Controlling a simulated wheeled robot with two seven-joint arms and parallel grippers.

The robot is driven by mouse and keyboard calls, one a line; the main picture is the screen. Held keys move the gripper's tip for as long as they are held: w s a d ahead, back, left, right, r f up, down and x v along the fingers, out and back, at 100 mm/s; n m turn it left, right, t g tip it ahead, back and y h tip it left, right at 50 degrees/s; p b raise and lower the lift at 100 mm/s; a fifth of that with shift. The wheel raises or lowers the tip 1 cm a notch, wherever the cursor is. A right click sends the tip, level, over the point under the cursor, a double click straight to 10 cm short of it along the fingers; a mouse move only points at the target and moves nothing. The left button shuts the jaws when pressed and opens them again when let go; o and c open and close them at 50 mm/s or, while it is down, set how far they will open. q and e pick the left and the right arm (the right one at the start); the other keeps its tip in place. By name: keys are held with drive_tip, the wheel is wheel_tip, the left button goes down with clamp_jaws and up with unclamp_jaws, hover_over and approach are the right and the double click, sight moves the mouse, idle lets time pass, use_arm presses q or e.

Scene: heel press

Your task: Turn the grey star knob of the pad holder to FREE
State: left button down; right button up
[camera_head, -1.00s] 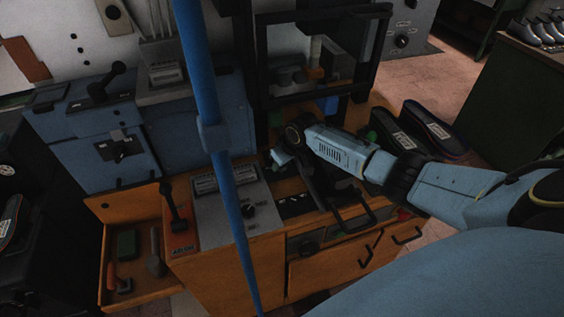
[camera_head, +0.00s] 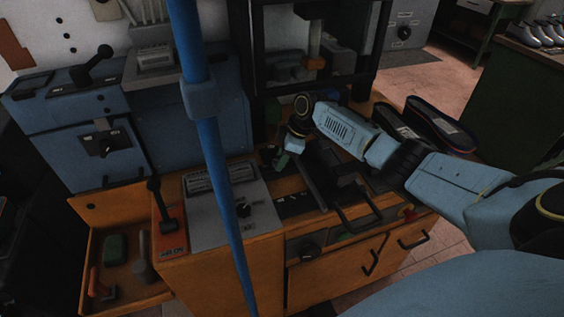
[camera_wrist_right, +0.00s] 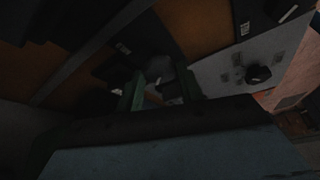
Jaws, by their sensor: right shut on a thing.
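My right gripper (camera_head: 281,161) points down at the pad holder area on the orange bench, left of the dark press arm. In the right wrist view its two greenish fingers (camera_wrist_right: 160,90) stand on either side of a small dark thing. It is shut on that thing, which appears to be the grey star knob (camera_wrist_right: 154,97). The knob's outline and pointer are too dark to read, and the gripper hides it in the head view. No FREE mark can be read. My left gripper is in neither view.
A blue pole (camera_head: 214,130) crosses the head view in front of the bench. An open drawer (camera_head: 127,270) holds tools. Dark shoes (camera_head: 438,128) lie right of my wrist; a black frame (camera_head: 315,85) stands behind.

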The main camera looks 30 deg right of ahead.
drive_tip(key=shift+n, duration=0.3)
idle(0.4)
drive_tip(key=o, duration=1)
drive_tip(key=v, duration=0.7)
drive_tip(key=shift+r, duration=0.3)
